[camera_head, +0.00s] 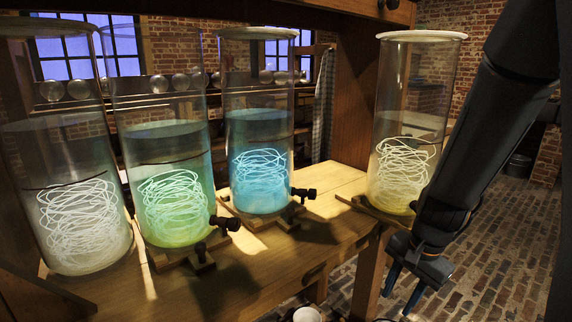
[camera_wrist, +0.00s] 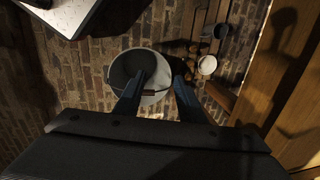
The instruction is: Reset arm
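My gripper (camera_head: 402,296) hangs at the lower right in the camera_head view, below and beside the right jar, pointing down over the brick floor. In the camera_wrist view its two blue fingers (camera_wrist: 160,82) stand apart with nothing seen between them except a grey bucket (camera_wrist: 117,68) lower down. The gripper is open and empty. My dark arm comes down from the upper right and passes in front of the right jar's edge.
Glass jars with glowing coils stand along the wooden bench (camera_head: 335,232): white (camera_head: 82,220), green (camera_head: 172,205), blue (camera_head: 258,180) and yellow (camera_head: 400,165). Some have dark taps (camera_head: 224,223). A white cup (camera_wrist: 207,65) shows beside the bucket. Brick floor (camera_head: 500,240) is open at right.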

